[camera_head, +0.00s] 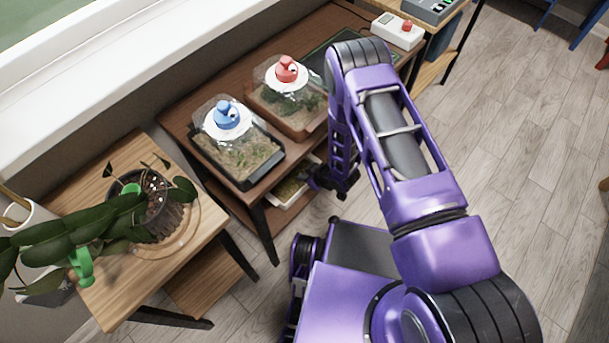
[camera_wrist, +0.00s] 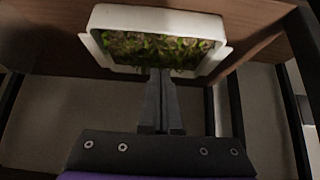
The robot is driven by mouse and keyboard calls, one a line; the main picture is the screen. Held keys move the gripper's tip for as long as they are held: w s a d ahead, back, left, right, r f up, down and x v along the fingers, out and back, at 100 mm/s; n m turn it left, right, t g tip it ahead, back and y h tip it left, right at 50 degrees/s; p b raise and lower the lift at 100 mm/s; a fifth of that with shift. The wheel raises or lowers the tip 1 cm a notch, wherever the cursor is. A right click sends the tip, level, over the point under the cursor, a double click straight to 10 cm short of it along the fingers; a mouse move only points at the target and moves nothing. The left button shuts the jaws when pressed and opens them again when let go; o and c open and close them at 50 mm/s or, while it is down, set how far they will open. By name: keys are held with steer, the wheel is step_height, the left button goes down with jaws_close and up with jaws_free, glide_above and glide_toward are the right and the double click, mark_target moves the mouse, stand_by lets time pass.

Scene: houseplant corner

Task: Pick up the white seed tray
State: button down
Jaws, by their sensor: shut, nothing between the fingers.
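The white seed tray (camera_wrist: 158,18) is full of green and reddish seedlings and stands on a wooden shelf in the wrist view. In the head view the tray (camera_head: 284,199) shows only in part, on the lower shelf under the table with the covered trays. My gripper (camera_wrist: 160,72) is shut and empty, its fingertips at the near edge of the tray; I cannot tell whether they touch it. In the head view my gripper (camera_head: 335,188) is low beside the shelf, partly hidden by my arm.
Two clear-domed trays, one with a blue knob (camera_head: 227,114) and one with a red knob (camera_head: 286,69), stand on the upper shelf (camera_head: 268,185) above. A plant table (camera_head: 110,285) is at left. A white device (camera_head: 398,31) sits at the back.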

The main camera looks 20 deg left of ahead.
mark_target(296, 184)
steer(key=b+x, duration=0.1)
steer(key=x, duration=0.6)
steer(key=shift+f+b, duration=0.2)
steer(key=shift+b, duration=0.1)
steer(key=d, duration=0.1)
steer(key=s+d, duration=0.1)
steer(key=shift+s+d+r, duration=0.1)
steer(key=shift+s+d, duration=0.1)
steer(key=shift+d, duration=0.2)
steer(key=shift+s+d, duration=0.2)
steer(key=shift+d, duration=0.2)
steer(key=s+d, duration=0.4)
steer(key=d, duration=0.4)
steer(key=shift+r+p, duration=0.1)
steer(key=shift+p, duration=0.2)
